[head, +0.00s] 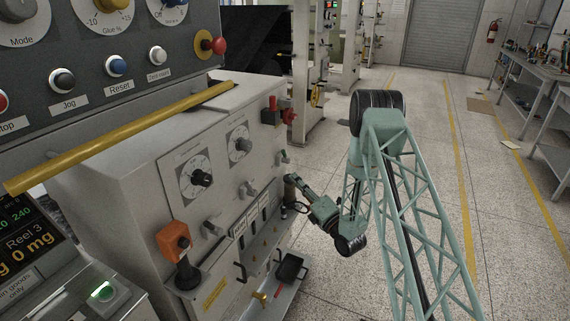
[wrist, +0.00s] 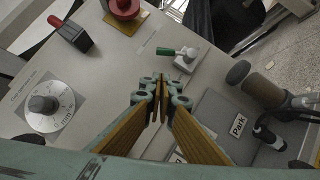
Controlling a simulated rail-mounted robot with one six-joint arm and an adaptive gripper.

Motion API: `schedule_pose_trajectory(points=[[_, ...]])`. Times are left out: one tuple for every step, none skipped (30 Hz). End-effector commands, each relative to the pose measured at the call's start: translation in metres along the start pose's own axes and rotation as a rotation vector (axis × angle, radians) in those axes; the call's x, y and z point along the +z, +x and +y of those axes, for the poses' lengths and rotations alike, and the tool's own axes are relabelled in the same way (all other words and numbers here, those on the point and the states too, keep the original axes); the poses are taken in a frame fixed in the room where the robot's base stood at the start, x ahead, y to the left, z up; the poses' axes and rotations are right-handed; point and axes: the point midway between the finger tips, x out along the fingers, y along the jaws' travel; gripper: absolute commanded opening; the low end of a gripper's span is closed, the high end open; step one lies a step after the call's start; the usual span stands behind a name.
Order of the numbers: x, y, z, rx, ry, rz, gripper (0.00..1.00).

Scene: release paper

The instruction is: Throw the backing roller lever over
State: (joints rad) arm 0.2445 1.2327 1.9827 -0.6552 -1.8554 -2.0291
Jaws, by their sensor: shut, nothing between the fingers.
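My gripper (wrist: 160,88) is shut and empty, its fingertips together in front of the machine's pale panel. In the head view the arm's end is beside the machine's right side, and the fingers are too small to make out. Just beyond the fingertips in the wrist view is a small lever with a green grip (wrist: 168,51) on a metal mount, apart from them. To the right is a thick lever with a brown and black handle (wrist: 260,88), near a grey plate marked "Park" (wrist: 238,125). I cannot read which lever is the backing roller lever.
A red-handled switch (wrist: 70,33), a red knob (wrist: 122,8) and a dial (wrist: 45,105) stand out from the panel. In the head view a yellow bar (head: 120,135) crosses the machine, and an orange box (head: 173,240) projects lower down.

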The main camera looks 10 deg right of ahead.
Motion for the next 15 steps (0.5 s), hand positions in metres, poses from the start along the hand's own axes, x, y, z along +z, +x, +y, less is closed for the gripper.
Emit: schedule_pose_trajectory(points=[[-0.002, -0.004, -0.005, 0.008, -0.004, -0.004, 0.0], [-0.004, -0.007, -0.006, 0.013, -0.009, -0.006, 0.0], [-0.005, -0.009, -0.008, 0.02, -0.014, -0.009, 0.0], [-0.005, -0.011, -0.01, 0.025, -0.017, -0.011, 0.0], [-0.006, -0.013, -0.011, 0.029, -0.019, -0.013, 0.0], [-0.007, -0.015, -0.012, 0.034, -0.023, -0.016, 0.0], [-0.007, -0.016, -0.012, 0.038, -0.026, -0.018, 0.0], [-0.008, -0.017, -0.013, 0.04, -0.028, -0.019, 0.0], [-0.008, -0.019, -0.014, 0.043, -0.031, -0.02, 0.0], [-0.009, -0.019, -0.015, 0.045, -0.032, -0.021, 0.0], [-0.009, -0.02, -0.015, 0.046, -0.033, -0.022, 0.0], [-0.009, -0.021, -0.015, 0.048, -0.034, -0.023, 0.0], [-0.009, -0.021, -0.015, 0.049, -0.034, -0.023, 0.0], [-0.009, -0.021, -0.015, 0.05, -0.035, -0.023, 0.0], [-0.009, -0.021, -0.015, 0.051, -0.035, -0.024, 0.0]])
